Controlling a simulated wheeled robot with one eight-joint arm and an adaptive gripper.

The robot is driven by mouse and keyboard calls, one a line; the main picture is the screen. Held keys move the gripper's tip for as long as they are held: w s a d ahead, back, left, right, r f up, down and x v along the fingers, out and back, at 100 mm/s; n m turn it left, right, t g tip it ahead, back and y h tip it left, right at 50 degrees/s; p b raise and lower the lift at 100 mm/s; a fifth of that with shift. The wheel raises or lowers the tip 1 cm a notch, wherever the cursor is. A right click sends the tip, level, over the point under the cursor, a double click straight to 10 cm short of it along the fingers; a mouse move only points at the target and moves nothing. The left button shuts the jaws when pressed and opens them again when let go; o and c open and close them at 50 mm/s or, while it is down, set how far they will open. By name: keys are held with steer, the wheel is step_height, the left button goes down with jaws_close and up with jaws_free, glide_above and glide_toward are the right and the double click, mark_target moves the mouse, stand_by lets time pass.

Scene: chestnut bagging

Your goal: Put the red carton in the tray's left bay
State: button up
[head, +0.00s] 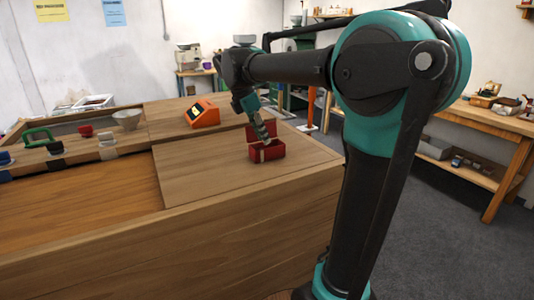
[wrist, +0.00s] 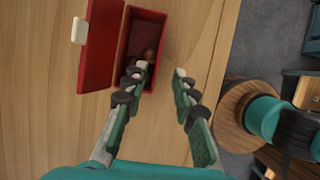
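The red carton (head: 268,153) stands on the raised wooden top near its right end, with its lid (head: 262,129) open. In the wrist view the carton (wrist: 149,28) is open, with its lid (wrist: 101,45) to the left and a few dark brown round things inside. My gripper (wrist: 160,71) is open and empty. Its left finger is over the carton's opening and its right finger is outside the right wall. In the head view my gripper (head: 264,138) is right at the carton. I cannot clearly identify the tray or its left bay.
An orange device (head: 202,113) stands behind the carton. A white bowl (head: 127,119), a red cup (head: 86,131), a green handle-shaped thing (head: 38,136) and small dark pieces sit to the left. A sunken wooden area (head: 80,210) lies at the front left. Bare wood (head: 195,175) surrounds the carton.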

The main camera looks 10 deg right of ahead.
mark_target(269, 150)
steer(key=shift+x, duration=3.65)
steer(key=shift+w, duration=0.15)
jaws_close()
